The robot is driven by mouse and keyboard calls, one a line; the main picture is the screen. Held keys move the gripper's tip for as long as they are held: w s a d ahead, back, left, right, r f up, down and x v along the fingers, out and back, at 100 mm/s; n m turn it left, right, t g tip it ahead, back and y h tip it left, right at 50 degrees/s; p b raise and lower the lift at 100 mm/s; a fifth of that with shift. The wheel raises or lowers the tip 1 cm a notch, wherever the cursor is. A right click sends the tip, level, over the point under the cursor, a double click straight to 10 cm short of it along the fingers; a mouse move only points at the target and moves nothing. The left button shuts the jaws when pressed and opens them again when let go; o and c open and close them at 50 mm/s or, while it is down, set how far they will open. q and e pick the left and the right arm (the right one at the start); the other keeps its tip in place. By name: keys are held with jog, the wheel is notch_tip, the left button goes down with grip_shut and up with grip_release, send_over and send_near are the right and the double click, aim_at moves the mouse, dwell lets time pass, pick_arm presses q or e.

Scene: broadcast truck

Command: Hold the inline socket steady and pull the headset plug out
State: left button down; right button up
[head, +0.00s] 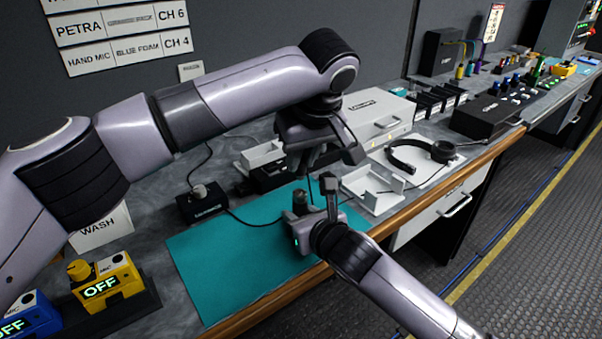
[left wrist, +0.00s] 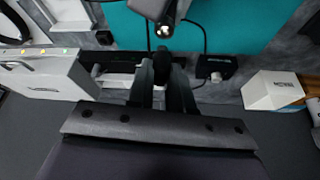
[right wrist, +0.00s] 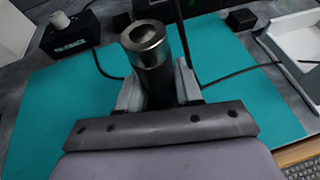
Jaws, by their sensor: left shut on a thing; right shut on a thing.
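The inline socket (right wrist: 146,45) is a dark cylinder with a metal end, upright in my right gripper (right wrist: 158,90). Its open mouth faces up and no plug shows in it. It stands above the teal mat in the head view (head: 299,199), where my right gripper (head: 316,222) is the lower one. My left gripper (head: 322,160) is above and behind it, shut. In the left wrist view it is shut on a small black piece (left wrist: 162,62), apparently the headset plug, mostly hidden by the fingers. The socket's metal end (left wrist: 163,31) shows apart from it.
The teal mat (head: 225,265) lies under the grippers. A black box (head: 203,203) with a cable stands at its back left. The headset (head: 425,153) lies on a white pad at right, by a white tray (head: 376,195). Yellow and blue units stand front left.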

pick_arm(q)
notch_tip(320, 180, up, 6)
jog(key=shift+f, duration=0.2)
pick_arm(e)
jog(key=o, duration=1.1)
jog(key=shift+o, duration=0.2)
